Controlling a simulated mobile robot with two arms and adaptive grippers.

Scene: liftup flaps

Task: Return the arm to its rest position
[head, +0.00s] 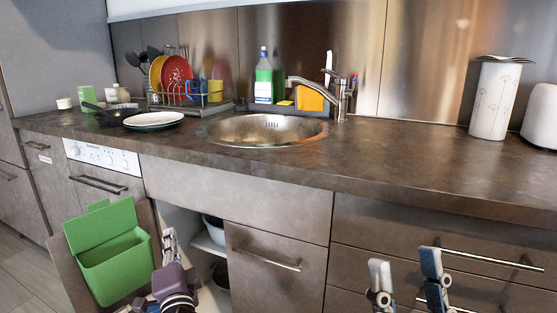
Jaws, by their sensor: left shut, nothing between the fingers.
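My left gripper (169,240) is low in the head view, in front of the open cabinet under the counter. Its fingers are together and hold nothing. It is just right of a green bin (112,262) that hangs on the open cabinet door; I cannot tell whether they touch. My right gripper (405,262) is at the bottom right, in front of the drawers. Its two fingers are apart with nothing visible between them. Most of both arms is out of view.
The dark counter (420,170) runs above both grippers, with a round sink (265,128) and faucet (340,95). A drawer handle (490,259) lies behind the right gripper. White bowls (213,230) show inside the open cabinet. The dishwasher (102,158) is at left.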

